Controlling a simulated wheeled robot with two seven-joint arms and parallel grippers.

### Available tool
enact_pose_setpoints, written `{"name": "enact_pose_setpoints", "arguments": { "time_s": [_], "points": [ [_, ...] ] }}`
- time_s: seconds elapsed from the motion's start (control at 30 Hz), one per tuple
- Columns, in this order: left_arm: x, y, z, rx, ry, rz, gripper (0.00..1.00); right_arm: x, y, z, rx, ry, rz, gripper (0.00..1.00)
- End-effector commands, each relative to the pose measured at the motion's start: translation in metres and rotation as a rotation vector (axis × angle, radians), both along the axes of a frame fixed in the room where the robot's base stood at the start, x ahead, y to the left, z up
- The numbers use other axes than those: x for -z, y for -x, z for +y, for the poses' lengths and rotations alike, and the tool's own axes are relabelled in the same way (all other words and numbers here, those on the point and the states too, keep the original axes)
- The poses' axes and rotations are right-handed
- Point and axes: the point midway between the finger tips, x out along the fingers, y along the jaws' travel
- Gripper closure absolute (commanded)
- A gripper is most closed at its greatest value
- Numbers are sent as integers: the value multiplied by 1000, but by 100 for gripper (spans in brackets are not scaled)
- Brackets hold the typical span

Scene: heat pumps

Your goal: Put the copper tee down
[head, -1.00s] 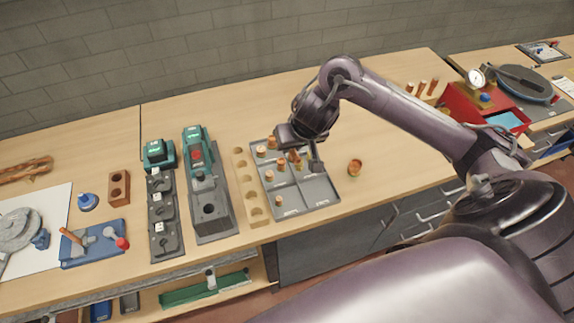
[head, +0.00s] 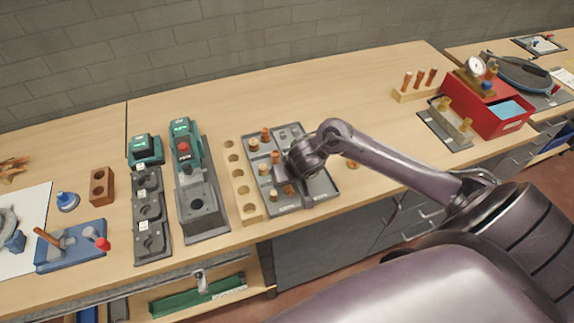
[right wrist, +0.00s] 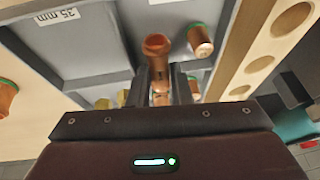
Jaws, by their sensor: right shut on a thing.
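The copper tee (right wrist: 157,52) is between the fingers of my right gripper (right wrist: 160,88) in the right wrist view. In the head view the right gripper (head: 290,190) is low over the front middle of the grey compartment tray (head: 321,187), and the wrist hides much of the tee. The gripper is shut on the tee. The tray also shows in the right wrist view (right wrist: 95,42), with a "35 mm" label. I cannot tell whether the tee touches the tray floor. My left gripper is not in view.
Several copper fittings stand in the tray's left and back compartments; one (right wrist: 201,40) is close beside the tee. A wooden block with holes (head: 240,182) borders the tray's left side. Another copper fitting (head: 352,164) lies on the bench just right of the tray.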

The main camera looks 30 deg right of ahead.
Motion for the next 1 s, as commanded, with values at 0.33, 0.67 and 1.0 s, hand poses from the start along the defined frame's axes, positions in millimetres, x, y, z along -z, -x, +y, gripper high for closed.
{"name": "enact_pose_setpoints", "arguments": {
  "time_s": [0.33,0.67,1.0],
  "points": [
    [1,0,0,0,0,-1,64,3,0,0,1,-1,-1,100],
    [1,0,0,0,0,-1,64,4,0,0,1,-1,-1,73],
    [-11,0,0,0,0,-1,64,-32,12,0,-2,0,-4,73]
  ]
}}
